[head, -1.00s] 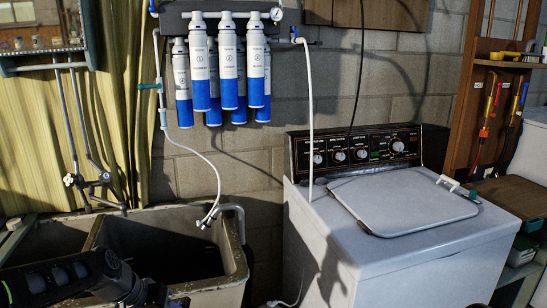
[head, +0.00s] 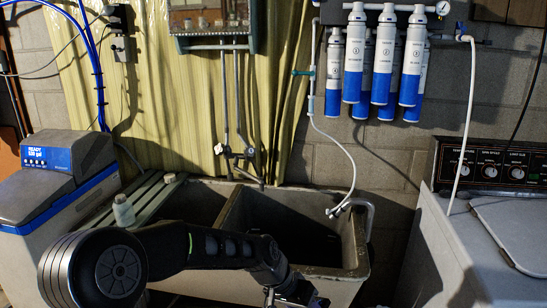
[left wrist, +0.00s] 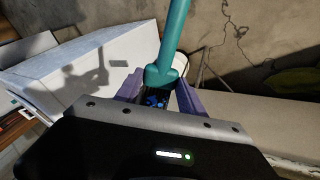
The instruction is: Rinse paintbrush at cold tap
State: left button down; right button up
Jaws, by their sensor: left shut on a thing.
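My left gripper (left wrist: 160,92) is shut on the paintbrush (left wrist: 176,35), a teal-handled thing rising between the purple fingers. Blue shows between the fingers at its wide end; bristles are not clear. In the head view my left gripper (head: 290,292) is at the bottom edge, near the front of the sink, and the brush cannot be made out. The tap (head: 240,157) is on the wall over the back of the sink, with two pipes, valves and a spout. Which valve is cold I cannot tell. The sink (head: 345,240) has two dark basins. My right gripper is out of view.
A white hose (head: 345,165) hangs from blue-and-white filter cylinders (head: 383,65) to the sink's right side. A white washer (head: 460,240) stands at right.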

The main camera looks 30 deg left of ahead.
aim_at(251, 150)
jog(key=j+u, duration=0.1)
jog(key=u, duration=0.25)
jog(key=i+u, duration=0.15)
jog(key=u, duration=0.25)
jog(key=j+u, duration=0.1)
jog(key=u, duration=0.25)
jog(key=i+l, duration=0.05)
